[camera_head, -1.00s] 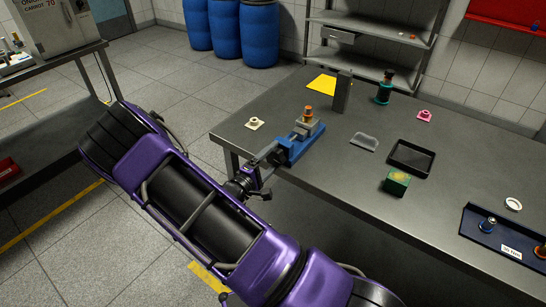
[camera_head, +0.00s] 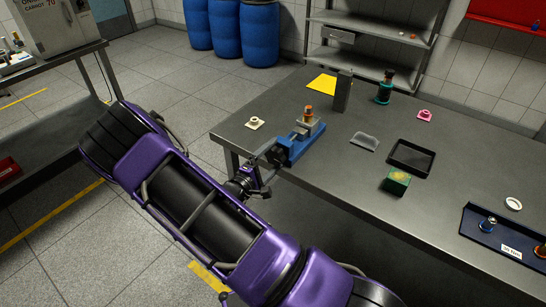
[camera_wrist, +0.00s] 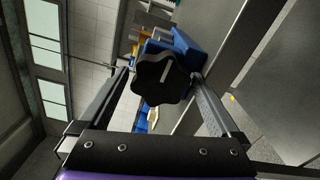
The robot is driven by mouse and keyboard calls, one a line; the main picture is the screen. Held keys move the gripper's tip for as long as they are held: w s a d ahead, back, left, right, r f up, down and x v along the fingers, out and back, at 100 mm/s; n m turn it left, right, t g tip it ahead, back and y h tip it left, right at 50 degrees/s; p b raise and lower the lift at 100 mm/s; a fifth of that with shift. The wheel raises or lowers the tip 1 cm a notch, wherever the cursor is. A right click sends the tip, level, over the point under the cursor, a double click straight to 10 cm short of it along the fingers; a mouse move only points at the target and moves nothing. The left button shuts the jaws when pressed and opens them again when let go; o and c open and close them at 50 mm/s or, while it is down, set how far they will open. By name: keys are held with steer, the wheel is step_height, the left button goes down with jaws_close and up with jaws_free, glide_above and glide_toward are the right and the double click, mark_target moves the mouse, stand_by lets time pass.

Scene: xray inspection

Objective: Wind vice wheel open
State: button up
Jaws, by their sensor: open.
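The blue vice (camera_head: 298,143) stands at the near left edge of the grey table. A copper-coloured cylinder (camera_head: 308,113) sits upright at its jaws. The vice's black lobed wheel (camera_wrist: 162,78) faces me in the wrist view, with a light mark on its face, and the blue vice body (camera_wrist: 188,45) is behind it. My gripper (camera_wrist: 160,88) is open, with one finger on each side of the wheel. A gap shows at the left finger; the right finger is very near the wheel's rim, and I cannot tell whether it touches. In the head view my gripper (camera_head: 268,157) is at the wheel end, small and partly hidden.
On the table (camera_head: 330,180) are a grey upright block (camera_head: 342,92), a white part (camera_head: 254,123), a clear tray (camera_head: 364,141), a black tray (camera_head: 411,158) and a green box (camera_head: 397,181). A blue tray (camera_head: 503,237) is at right. Open floor lies left of the table.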

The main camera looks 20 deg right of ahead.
steer(key=v, duration=1.7)
steer(key=shift+a, duration=0.2)
steer(key=shift+s, duration=0.1)
